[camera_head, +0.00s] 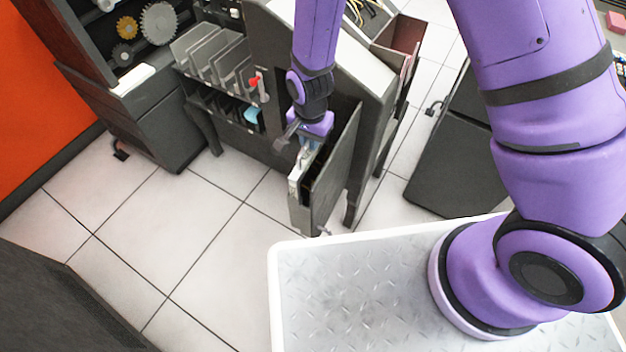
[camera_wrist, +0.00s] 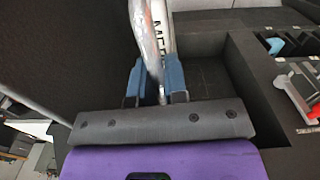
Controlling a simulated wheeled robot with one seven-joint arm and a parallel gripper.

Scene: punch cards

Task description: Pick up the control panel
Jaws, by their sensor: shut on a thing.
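My gripper (camera_head: 309,146) is low at the front of the grey machine, beside a dark upright panel (camera_head: 334,172) that stands out like an open door. In the wrist view my blue-padded fingers (camera_wrist: 155,85) are closed around a silvery curved piece (camera_wrist: 144,35). A white strip with dark letters shows just behind it. A small white part (camera_head: 296,174) shows below my gripper in the head view. I cannot tell which of these pieces is the control panel; my wrist hides much of the grasp.
The grey machine (camera_head: 264,30) has slotted racks (camera_head: 210,52) and a red lever (camera_head: 254,82) left of my arm. In the wrist view a red part (camera_wrist: 287,83) lies in a side bay at right. A dark cabinet (camera_head: 450,150) stands right. Tiled floor (camera_head: 205,235) is clear at left.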

